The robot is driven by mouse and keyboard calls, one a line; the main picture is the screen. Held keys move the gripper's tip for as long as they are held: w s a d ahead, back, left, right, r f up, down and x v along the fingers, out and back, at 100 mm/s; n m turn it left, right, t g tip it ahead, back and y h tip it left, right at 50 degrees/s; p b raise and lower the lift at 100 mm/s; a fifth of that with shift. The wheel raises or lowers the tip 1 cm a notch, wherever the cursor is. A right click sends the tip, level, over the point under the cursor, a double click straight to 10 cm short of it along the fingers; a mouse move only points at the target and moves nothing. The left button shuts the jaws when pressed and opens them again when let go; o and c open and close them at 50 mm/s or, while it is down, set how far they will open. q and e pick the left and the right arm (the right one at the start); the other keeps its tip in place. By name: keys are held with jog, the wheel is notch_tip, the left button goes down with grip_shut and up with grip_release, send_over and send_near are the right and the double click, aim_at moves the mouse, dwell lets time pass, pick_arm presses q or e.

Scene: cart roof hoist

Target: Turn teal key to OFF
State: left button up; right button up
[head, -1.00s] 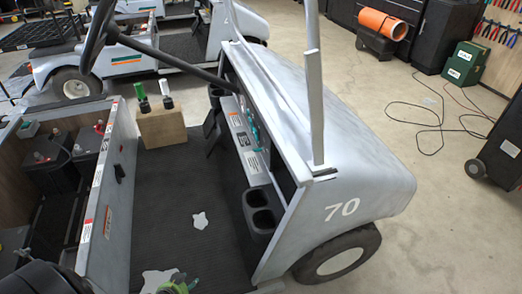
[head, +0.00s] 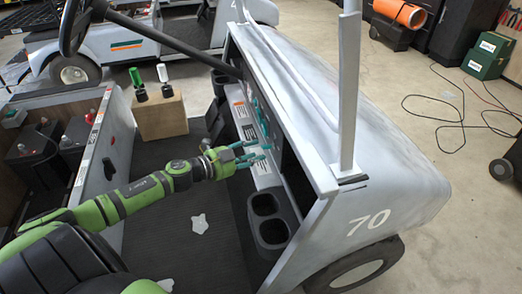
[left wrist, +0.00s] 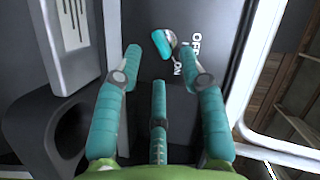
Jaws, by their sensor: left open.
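The teal key (left wrist: 163,44) sits in a switch on the dark dash panel, ahead of my fingers in the left wrist view. White OFF and ON lettering is printed to the right of the key and below it. The key's grip is tilted; I cannot tell for certain which mark it points to. My left gripper (head: 257,156) reaches to the cart's dash from the left. Its teal fingers (left wrist: 160,64) are spread open and empty, with the key showing beyond and between the fingertips. I see no clear contact. My right gripper is not in view.
A cup holder (head: 268,220) juts from the dash below my left gripper. A grey roof post (head: 348,95) rises at the cowl, and a steering wheel (head: 72,25) stands at upper left. A wooden block (head: 160,115) is on the cart floor behind my arm.

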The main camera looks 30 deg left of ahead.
aim_at(268, 146)
pick_arm(q)
jog(key=shift+x, duration=1.65)
grip_shut()
